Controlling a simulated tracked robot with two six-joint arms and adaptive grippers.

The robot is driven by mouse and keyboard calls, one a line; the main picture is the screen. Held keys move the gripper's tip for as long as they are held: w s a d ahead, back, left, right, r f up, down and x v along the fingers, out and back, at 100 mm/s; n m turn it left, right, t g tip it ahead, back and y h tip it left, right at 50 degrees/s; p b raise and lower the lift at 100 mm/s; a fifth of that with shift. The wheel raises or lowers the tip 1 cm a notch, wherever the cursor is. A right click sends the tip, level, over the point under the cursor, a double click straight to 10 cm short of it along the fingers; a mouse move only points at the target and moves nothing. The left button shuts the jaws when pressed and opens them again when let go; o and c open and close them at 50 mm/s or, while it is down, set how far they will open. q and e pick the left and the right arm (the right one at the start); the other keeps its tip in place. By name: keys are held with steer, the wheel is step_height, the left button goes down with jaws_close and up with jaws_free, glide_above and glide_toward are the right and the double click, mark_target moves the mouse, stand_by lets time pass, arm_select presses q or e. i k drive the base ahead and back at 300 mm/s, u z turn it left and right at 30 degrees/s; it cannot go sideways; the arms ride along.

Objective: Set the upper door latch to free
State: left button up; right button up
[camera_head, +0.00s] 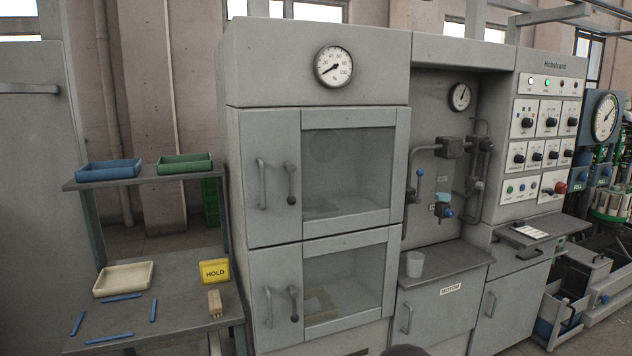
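The upper door (346,172) of the grey cabinet is shut and has a large window. Its latch (291,183) is a dark lever with rounded ends, set left of the window and hanging about straight down. A grey bar handle (261,184) stands upright just left of the latch. The lower door (262,268) is also shut, with a similar latch (294,304) hanging down and its own bar handle (268,307). Neither of my grippers is in view.
A cup (415,264) stands on the counter (445,261) to the right. Nothing blocks the upper door's front.

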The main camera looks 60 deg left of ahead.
mark_target(290, 167)
steer(key=u, duration=0.5)
steer(key=i, duration=1.1)
steer(key=u, duration=1)
steer(key=i, duration=0.3)
steer(key=u, duration=0.2)
steer(key=k, duration=0.85)
steer(key=u, duration=0.2)
steer(key=i, duration=0.85)
steer(key=z, duration=0.1)
